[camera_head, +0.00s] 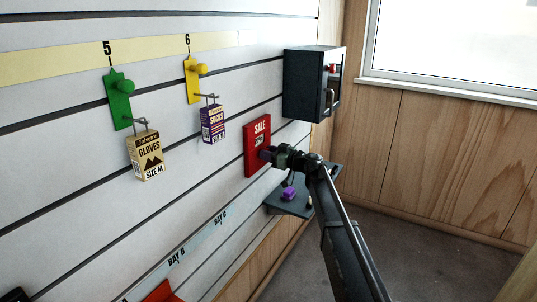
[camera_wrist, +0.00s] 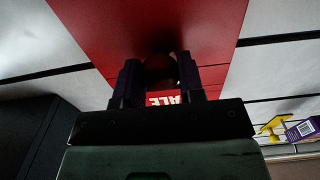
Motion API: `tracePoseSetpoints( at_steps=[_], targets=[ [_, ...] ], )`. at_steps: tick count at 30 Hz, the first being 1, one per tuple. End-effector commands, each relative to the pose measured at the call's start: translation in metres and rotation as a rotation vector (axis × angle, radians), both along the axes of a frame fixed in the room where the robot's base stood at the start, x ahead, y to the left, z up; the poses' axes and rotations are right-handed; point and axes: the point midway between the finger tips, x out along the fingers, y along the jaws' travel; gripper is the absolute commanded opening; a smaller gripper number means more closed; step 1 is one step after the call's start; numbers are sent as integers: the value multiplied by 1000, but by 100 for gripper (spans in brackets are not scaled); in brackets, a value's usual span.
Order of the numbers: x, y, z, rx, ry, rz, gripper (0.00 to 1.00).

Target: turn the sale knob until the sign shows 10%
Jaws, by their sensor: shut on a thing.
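The red SALE sign (camera_head: 252,157) is mounted on the slatted wall. Its small window (camera_head: 259,139) shows a figure too small to read. My gripper (camera_head: 267,154) is at the lower right part of the sign, just below that window. In the wrist view the red panel (camera_wrist: 110,35) fills the upper middle, with part of the word SALE upside down below the fingers. The dark round sale knob (camera_wrist: 160,68) sits between my two fingers, and my gripper (camera_wrist: 160,75) is shut on it. In the head view my gripper hides the knob.
A dark cabinet (camera_head: 304,85) hangs above right of the sign. A small shelf (camera_head: 294,207) with a purple item (camera_head: 289,193) is below. A gloves box (camera_head: 146,155) and a socks box (camera_head: 213,124) hang left on hooks. Open floor lies at right.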

Motion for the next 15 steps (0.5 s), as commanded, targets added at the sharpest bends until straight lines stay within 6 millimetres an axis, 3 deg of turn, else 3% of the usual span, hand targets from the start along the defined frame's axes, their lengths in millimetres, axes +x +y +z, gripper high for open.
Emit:
tracePoseSetpoints(
  at_steps=[15],
  targets=[
    [0,0,0,77,167,0,12]
  ],
)
